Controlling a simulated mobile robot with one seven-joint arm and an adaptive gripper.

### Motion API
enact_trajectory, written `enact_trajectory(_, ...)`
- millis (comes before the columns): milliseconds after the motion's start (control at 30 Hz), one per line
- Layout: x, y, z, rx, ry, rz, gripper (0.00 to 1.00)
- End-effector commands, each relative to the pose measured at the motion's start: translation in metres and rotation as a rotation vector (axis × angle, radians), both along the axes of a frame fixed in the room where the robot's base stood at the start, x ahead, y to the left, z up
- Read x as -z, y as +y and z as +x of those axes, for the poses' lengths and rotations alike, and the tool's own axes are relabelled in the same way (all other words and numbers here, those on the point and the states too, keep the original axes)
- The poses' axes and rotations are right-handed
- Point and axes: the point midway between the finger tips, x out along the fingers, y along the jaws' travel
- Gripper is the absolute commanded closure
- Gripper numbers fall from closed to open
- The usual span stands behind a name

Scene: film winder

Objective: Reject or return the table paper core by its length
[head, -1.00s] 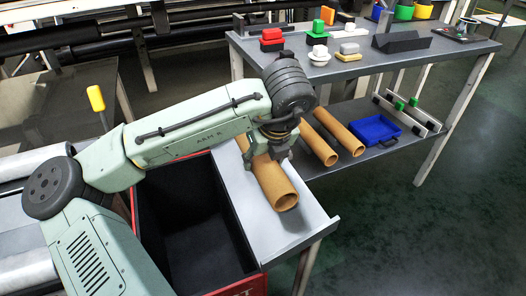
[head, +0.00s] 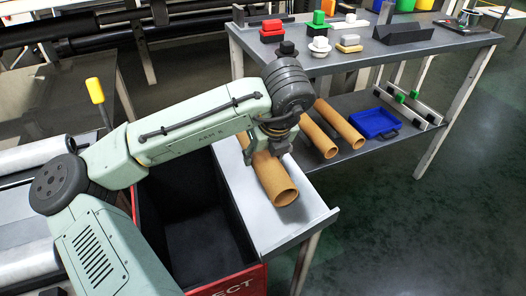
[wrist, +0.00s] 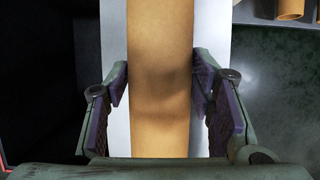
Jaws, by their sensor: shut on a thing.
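A brown paper core (head: 275,182) lies along a narrow light grey table (head: 306,212), its open end toward the table's near end. My gripper (head: 262,153) is over the core's far part in the head view and hides some of it. The core appears to rest on the table. A red bin with a dark inside (head: 205,235) and partly visible lettering ending in "ECT" stands left of the table.
Two more brown cores (head: 340,125) lie on the lower shelf of the bench behind, with a blue tray (head: 374,122) beside them. The bench top (head: 350,62) holds coloured blocks and a black holder. A yellow-handled tool (head: 95,90) stands at left. Floor at right is clear.

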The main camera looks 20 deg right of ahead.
Motion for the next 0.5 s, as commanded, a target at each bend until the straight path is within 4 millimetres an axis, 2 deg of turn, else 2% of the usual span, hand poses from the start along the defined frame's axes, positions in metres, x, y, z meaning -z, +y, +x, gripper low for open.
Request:
enact_trajectory(433, 0.014, 0.0, 0.0, 0.0, 0.001, 0.0, 0.87)
enact_trajectory(467, 0.014, 0.0, 0.0, 0.0, 0.001, 0.0, 0.5)
enact_trajectory(500, 0.013, 0.0, 0.0, 0.0, 0.0, 0.0, 0.47)
